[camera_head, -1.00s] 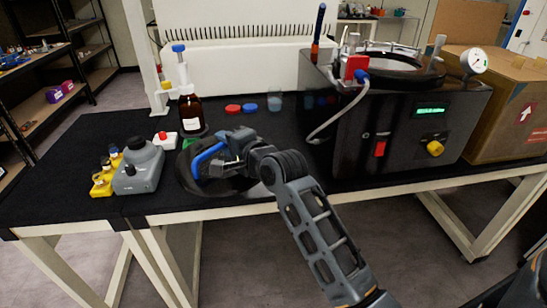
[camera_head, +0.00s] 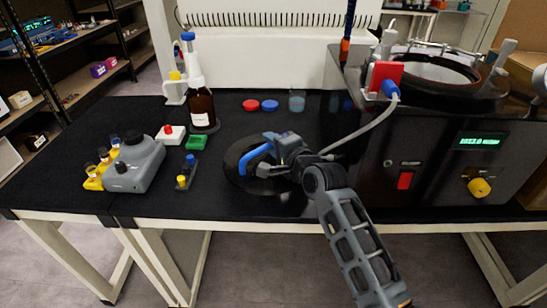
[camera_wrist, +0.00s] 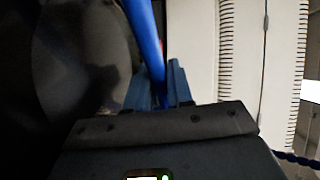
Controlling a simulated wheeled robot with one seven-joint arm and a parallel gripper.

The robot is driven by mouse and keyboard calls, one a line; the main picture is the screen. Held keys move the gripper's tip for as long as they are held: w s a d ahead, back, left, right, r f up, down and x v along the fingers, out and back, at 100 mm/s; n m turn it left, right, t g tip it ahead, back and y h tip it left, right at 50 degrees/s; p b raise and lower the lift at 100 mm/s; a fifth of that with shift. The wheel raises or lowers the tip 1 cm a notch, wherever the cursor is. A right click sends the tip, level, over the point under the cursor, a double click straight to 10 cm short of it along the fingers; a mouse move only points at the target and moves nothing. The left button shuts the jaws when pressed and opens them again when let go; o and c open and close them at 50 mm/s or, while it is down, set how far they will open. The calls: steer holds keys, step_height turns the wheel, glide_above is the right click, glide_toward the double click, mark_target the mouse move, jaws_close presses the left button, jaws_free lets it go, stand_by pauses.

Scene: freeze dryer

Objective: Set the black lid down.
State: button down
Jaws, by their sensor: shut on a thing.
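The black lid (camera_head: 234,165) is a round, flat disc with a blue handle (camera_head: 257,155). It lies level over the front middle of the black bench top; I cannot tell whether it touches the bench. My gripper (camera_head: 266,161) is shut on the blue handle, and my wrist hides the lid's right part. In the wrist view the dark lid (camera_wrist: 80,55) fills the left side, and the blue handle (camera_wrist: 146,45) runs down to my gripper's fingers (camera_wrist: 170,85).
A brown bottle (camera_head: 201,108) stands behind. The freeze dryer (camera_head: 430,150) stands at the right. Red and blue caps (camera_head: 260,105) lie behind the lid.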

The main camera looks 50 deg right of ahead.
mark_target(267, 154)
steer(key=shift+f, duration=1.95)
steer(key=shift+f+b, duration=0.15)
steer(key=shift+b, duration=0.2)
steer(key=c, duration=1)
jaws_free()
